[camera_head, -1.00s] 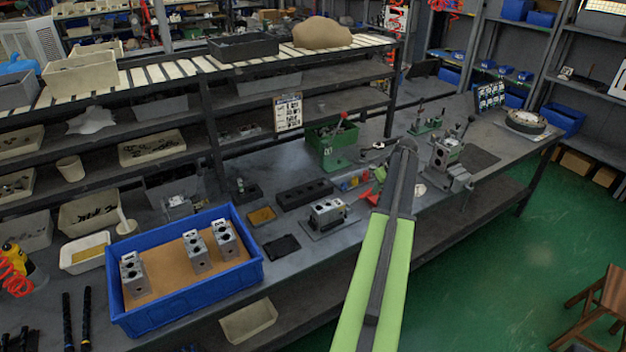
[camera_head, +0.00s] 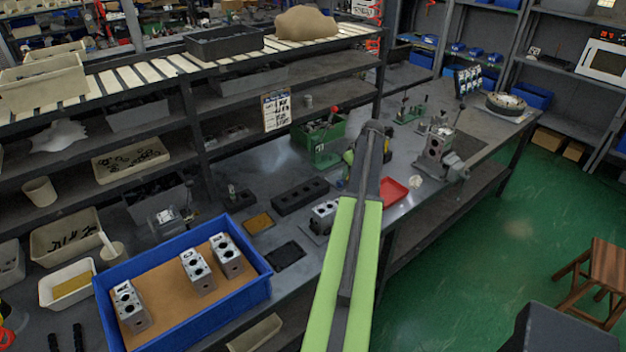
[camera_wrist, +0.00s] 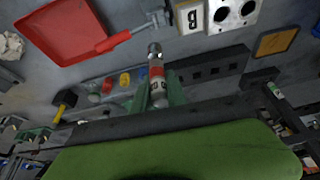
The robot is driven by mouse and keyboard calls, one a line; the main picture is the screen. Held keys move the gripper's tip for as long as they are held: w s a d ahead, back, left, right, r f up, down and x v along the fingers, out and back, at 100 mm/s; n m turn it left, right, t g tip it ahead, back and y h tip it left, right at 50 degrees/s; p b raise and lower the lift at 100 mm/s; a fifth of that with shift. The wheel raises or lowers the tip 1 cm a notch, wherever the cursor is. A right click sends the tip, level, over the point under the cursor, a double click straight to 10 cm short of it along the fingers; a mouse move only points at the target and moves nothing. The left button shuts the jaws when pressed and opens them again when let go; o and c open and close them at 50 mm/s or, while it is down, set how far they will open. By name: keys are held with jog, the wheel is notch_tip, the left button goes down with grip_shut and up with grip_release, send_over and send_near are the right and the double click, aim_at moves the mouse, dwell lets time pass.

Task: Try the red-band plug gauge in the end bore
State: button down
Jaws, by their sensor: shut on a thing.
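My gripper (camera_wrist: 158,90) is shut on a plug gauge (camera_wrist: 157,72) with a red band and metal tip, pointing toward the top of the wrist view. A grey valve block (camera_wrist: 232,14) shows at that view's top edge, with round bores and a plate marked B (camera_wrist: 192,16). The gauge tip is apart from the block in the picture; which bore is the end bore I cannot tell. In the head view the block (camera_head: 324,210) stands on the bench, partly hidden by my arm. The gripper and gauge are not clear there.
A blue crate (camera_head: 262,290) holds three more valve blocks. A black holed rack (camera_head: 300,196), yellow tray (camera_head: 258,223) and black tray (camera_head: 285,254) lie near the block.

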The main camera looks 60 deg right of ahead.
jog(key=w+a+r+n+p, duration=0.1)
jog(key=w+a+r+p, duration=0.1)
jog(key=a, duration=0.6)
jog(key=w+a+r+n+y+p, duration=0.1)
jog(key=a+r+n+p, duration=0.1)
jog(key=a, duration=0.5)
jog(key=shift+w+a+r+n+p, duration=0.3)
jog(key=shift+w+a+r+p, duration=0.05)
jog(key=shift+a+p, duration=0.05)
jog(key=shift+f, duration=0.1)
notch_tip(320, 180, down, 5)
jog(key=b, duration=0.5)
jog(key=shift+f+b, duration=0.55)
jog(key=shift+b, duration=0.1)
jog(key=shift+s+r, duration=0.1)
jog(key=shift+r, duration=0.05)
dwell(0.4)
